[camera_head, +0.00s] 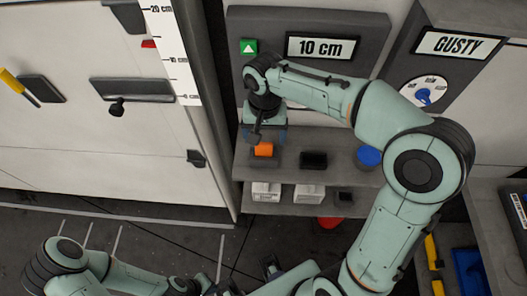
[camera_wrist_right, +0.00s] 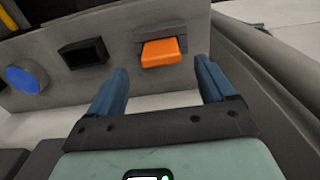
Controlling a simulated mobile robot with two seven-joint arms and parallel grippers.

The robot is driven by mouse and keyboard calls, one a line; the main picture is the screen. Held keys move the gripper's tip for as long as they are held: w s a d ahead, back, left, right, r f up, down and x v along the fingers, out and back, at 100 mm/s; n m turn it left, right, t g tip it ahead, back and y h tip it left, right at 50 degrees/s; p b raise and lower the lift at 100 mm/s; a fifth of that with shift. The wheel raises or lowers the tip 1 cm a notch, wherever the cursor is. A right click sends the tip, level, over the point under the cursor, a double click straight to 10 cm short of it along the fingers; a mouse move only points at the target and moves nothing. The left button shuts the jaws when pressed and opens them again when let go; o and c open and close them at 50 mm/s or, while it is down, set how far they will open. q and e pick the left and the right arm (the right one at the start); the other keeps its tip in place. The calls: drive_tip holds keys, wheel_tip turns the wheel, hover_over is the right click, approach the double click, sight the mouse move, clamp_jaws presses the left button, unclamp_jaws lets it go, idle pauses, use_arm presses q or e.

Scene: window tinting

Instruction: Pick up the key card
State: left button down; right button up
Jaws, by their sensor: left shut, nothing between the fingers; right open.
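The orange key card (camera_head: 263,150) sticks out of a dark slot on the grey console shelf. It also shows in the right wrist view (camera_wrist_right: 163,52), above and between the fingertips. My right gripper (camera_head: 264,133) is open and empty, its blue fingers spread around the line of the card. In the right wrist view the right gripper (camera_wrist_right: 164,78) is a short way from the card, with one finger on each side and neither seen touching it. My left gripper (camera_head: 212,287) is low at the bottom edge, far from the card, mostly cut off and shut with nothing in it.
A black slot (camera_head: 314,160) and a blue round button (camera_head: 369,156) sit right of the card. White boxes (camera_head: 296,193) stand on the lower shelf. A "10 cm" display (camera_head: 321,47) is above. A white panel with a ruler (camera_head: 171,50) stands at left.

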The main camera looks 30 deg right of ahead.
sight(264, 144)
drive_tip(key=shift+s+a+f, duration=0.1)
drive_tip(key=shift+f, duration=1.45)
drive_tip(key=shift+s+a+f, duration=0.1)
drive_tip(key=shift+f, duration=1.4)
drive_tip(key=shift+w, duration=0.1)
drive_tip(key=c, duration=1.1)
